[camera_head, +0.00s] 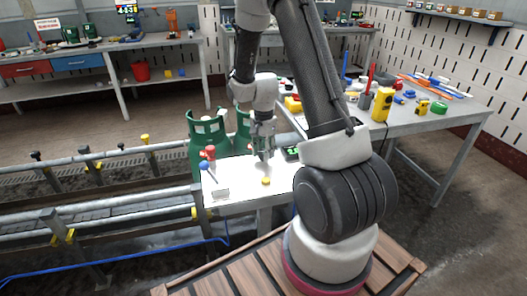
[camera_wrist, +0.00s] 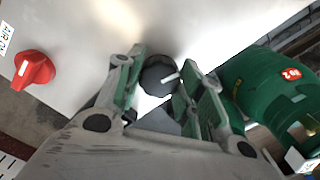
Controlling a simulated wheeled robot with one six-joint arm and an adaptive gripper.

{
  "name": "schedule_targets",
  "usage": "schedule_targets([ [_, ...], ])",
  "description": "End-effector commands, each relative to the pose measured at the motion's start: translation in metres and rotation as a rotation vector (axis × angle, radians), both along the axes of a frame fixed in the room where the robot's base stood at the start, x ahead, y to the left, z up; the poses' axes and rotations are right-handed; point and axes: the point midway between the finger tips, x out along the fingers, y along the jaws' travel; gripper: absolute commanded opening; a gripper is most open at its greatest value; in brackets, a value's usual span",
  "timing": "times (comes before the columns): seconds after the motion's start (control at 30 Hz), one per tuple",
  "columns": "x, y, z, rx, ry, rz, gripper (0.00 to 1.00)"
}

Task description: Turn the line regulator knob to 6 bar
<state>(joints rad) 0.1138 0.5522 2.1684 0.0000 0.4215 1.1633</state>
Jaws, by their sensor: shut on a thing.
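The regulator knob (camera_wrist: 157,76) is black and round, with a white pointer mark pointing to the right in the wrist view. My gripper (camera_wrist: 162,78) is shut on it, one finger on each side. In the head view my gripper (camera_head: 263,148) points down at the pale panel (camera_head: 235,172), and the knob cannot be made out there. I cannot read a pressure scale or gauge in either view.
A red knob (camera_wrist: 35,70) by an "AIR ON" label stands left of my gripper. Green gas cylinders (camera_head: 208,130) stand close behind the panel; one (camera_wrist: 262,85) is near my right finger. A yellow button (camera_head: 266,182) is at the panel's front.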

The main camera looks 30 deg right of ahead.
Motion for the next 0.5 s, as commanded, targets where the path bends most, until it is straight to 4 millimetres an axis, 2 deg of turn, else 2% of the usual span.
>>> schedule_targets([
  [0.5,0.0003,-0.0003,0.0006,0.0,-0.002,0.487,0.14],
])
